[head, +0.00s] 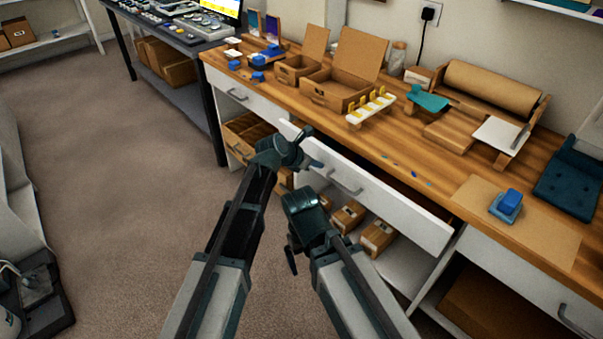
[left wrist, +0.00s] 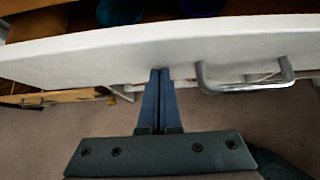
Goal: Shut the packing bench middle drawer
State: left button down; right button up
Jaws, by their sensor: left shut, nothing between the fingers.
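The packing bench (head: 455,157) has a wooden top. Its middle drawer (head: 400,208) stands pulled out, with a white front and a metal handle (head: 345,183). My left gripper (head: 314,162) is at the left part of that drawer front. In the left wrist view its shut, empty blue fingers (left wrist: 160,75) point at the white front (left wrist: 100,55), left of the handle (left wrist: 245,84). The tips are at the front's lower edge; I cannot tell whether they touch. My right gripper (head: 292,258) hangs lower, in front of the bench; its jaw state is unclear.
Small cardboard boxes (head: 378,236) sit on the shelf below the drawer. A left drawer (head: 260,108) and a right drawer (head: 520,275) flank it. Open boxes (head: 340,88) and a white rack (head: 370,108) stand on the top. The carpet (head: 110,200) to the left is clear.

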pick_arm(q)
jog(key=w+d, duration=0.3)
jog(key=d, duration=0.1)
jog(key=shift+w+d, duration=0.55)
jog(key=shift+d, duration=0.05)
jog(key=shift+r, duration=0.1)
pick_arm(e)
jog(key=shift+a, duration=0.1)
pick_arm(q)
jog(key=s+a+f+p+v, duration=0.1)
jog(key=p+v, duration=0.5)
jog(key=v, duration=0.7)
jog(key=shift+s+a+f+p, duration=0.2)
jog(key=shift+a+f+p, duration=0.25)
jog(key=shift+f, duration=0.2)
pick_arm(e)
notch_tip(320, 180, up, 7)
jog(key=d, duration=0.1)
jog(key=shift+s, duration=0.25)
jog(key=shift+f, duration=0.1)
